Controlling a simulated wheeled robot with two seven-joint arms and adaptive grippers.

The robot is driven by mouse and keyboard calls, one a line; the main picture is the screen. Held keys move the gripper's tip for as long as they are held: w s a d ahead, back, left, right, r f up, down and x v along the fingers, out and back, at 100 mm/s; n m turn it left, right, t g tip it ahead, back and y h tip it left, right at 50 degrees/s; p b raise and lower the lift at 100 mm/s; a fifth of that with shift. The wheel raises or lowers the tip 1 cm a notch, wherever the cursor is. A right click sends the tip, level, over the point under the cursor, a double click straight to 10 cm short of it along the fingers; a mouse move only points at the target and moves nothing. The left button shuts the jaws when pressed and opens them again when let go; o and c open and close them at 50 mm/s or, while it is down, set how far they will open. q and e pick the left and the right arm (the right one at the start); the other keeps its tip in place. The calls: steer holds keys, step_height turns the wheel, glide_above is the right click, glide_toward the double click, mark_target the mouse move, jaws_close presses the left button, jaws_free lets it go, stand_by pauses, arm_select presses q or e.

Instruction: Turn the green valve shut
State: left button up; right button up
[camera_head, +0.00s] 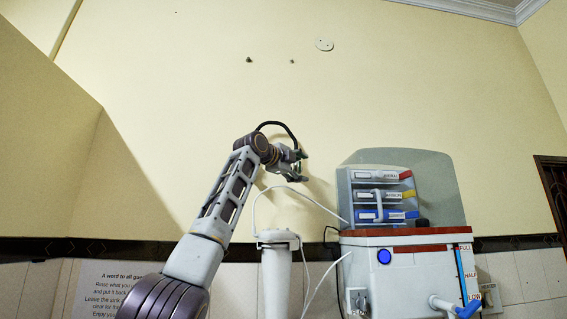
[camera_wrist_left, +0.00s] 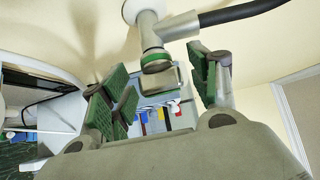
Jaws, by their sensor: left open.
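The valve shows in the left wrist view as a pale metal fitting with a green ring (camera_wrist_left: 153,52) and a blocky grey end below it. A black hose (camera_wrist_left: 240,12) runs from it to the upper right. My left gripper (camera_wrist_left: 162,82) is open, its green-padded fingers on either side of the fitting's lower end; I cannot tell whether they touch it. In the head view my left gripper (camera_head: 297,166) is up against the wall side, and the valve is too small and covered to make out clearly there. My right gripper is not in view.
A white water purifier (camera_head: 405,270) with coloured filter cartridges (camera_head: 384,196) stands at the right of the head view. A white cylinder (camera_head: 277,280) with thin tubes stands to its left.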

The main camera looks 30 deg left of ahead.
arm_select(q)
steer(key=s+a, duration=0.1)
steer(key=s, duration=1)
steer(key=shift+s+a, duration=0.25)
stand_by(0.4)
stand_by(0.4)
